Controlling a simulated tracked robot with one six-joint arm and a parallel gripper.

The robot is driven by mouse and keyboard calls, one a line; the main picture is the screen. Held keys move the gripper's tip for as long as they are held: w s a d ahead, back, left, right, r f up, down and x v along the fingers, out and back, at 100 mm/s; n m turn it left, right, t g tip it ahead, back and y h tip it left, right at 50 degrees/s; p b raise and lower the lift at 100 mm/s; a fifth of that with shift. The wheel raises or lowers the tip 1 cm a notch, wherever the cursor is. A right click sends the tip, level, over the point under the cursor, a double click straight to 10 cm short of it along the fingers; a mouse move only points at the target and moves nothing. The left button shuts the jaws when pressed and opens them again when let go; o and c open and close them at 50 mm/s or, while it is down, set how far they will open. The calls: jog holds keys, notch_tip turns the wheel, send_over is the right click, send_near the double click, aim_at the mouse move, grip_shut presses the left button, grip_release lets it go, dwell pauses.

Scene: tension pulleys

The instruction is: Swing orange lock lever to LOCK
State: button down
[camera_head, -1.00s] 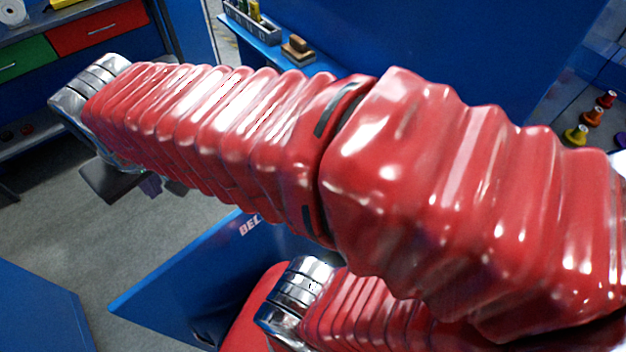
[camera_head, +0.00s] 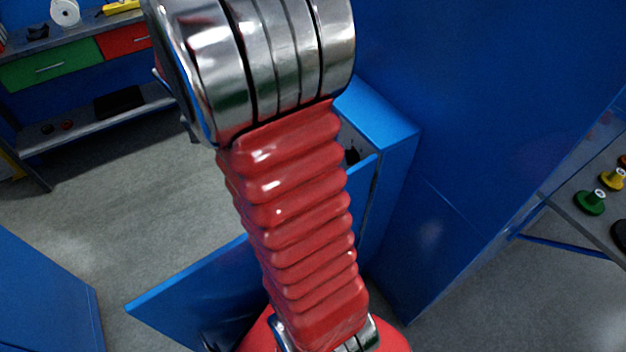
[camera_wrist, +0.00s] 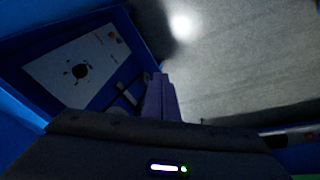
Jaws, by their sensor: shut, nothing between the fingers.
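I cannot make out the orange lock lever in either view. My gripper (camera_wrist: 160,98) shows in the wrist view as a purple-grey pair of fingers, shut and empty. It points up the picture, with grey floor to its right. To its left is a blue housing holding a white plate (camera_wrist: 62,88) with a dark round mark on it and a tiny reddish spot near its upper corner. The fingers look apart from the plate. In the head view my red-sleeved arm rises through the middle, and the gripper itself is out of that picture.
In the head view a blue cabinet (camera_head: 396,150) stands behind my arm, with an open blue panel (camera_head: 200,300) at lower left. A shelf unit (camera_head: 85,119) with green and red drawers is at far left. Yellow (camera_head: 612,179) and green (camera_head: 590,202) pieces sit on a right-hand table.

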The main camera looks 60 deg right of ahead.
jog(key=s+d+f+m+g, duration=0.1)
jog(key=s+d+f+m, duration=0.2)
jog(key=d+f, duration=0.4)
jog(key=s+d+f+m+g, duration=0.2)
jog(key=d+f, duration=0.5)
jog(key=f, duration=0.4)
jog(key=s+d+f+m+g, duration=0.2)
jog(key=s+d+f+m, duration=0.2)
jog(key=d+f, duration=0.4)
jog(key=shift+s+f+m+y, duration=0.35)
jog(key=shift+s+f, duration=0.2)
jog(key=shift+f, duration=0.2)
jog(key=shift+d+f, duration=0.1)
jog(key=shift+d, duration=0.05)
jog(key=s+a+x, duration=0.1)
jog(key=s+x, duration=0.1)
jog(key=x, duration=1)
jog(key=shift+s+a, duration=0.2)
jog(key=shift+s, duration=0.1)
